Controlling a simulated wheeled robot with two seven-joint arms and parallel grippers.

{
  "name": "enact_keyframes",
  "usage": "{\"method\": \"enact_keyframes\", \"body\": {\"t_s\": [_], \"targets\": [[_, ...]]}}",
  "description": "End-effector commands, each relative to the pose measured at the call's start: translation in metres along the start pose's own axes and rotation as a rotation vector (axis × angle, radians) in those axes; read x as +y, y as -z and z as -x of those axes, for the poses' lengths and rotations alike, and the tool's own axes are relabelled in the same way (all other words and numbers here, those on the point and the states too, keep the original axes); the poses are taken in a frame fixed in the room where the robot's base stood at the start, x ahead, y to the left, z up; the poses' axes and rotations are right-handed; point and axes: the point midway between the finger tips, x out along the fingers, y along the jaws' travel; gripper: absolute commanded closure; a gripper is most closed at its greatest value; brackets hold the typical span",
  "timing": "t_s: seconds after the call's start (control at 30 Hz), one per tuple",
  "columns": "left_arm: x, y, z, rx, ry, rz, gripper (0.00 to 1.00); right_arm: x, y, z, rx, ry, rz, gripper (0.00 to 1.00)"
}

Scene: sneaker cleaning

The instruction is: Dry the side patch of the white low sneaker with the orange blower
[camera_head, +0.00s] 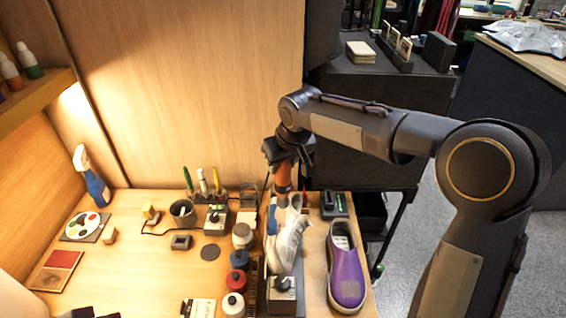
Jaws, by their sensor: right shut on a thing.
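The white low sneaker (287,250) stands on a dark stand near the right part of the wooden bench. It appears tilted, and a blue part shows at its upper left. My right gripper (285,160) is shut on the orange blower (284,180), which points down above the upper end of the sneaker. The blower's lower end is close to the sneaker; I cannot tell if they touch. The side patch is too small to make out. My left gripper is not in view.
A purple shoe (345,270) stands just right of the stand. Several bottles (236,281) line its left side. A spray bottle (91,180) and a paint palette (86,226) are at the left. The bench (140,280) has free room at front left.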

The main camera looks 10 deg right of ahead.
Motion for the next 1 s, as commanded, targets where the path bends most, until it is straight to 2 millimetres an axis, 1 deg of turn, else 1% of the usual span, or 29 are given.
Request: {"method": "enact_keyframes", "body": {"t_s": [0.5, 1.0], "targets": [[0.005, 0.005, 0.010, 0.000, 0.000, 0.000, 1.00, 0.009, 0.017, -0.005, 0.002, 0.000, -0.001, 1.00], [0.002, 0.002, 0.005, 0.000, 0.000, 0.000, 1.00, 0.004, 0.008, -0.003, 0.003, 0.000, 0.000, 1.00]]}}
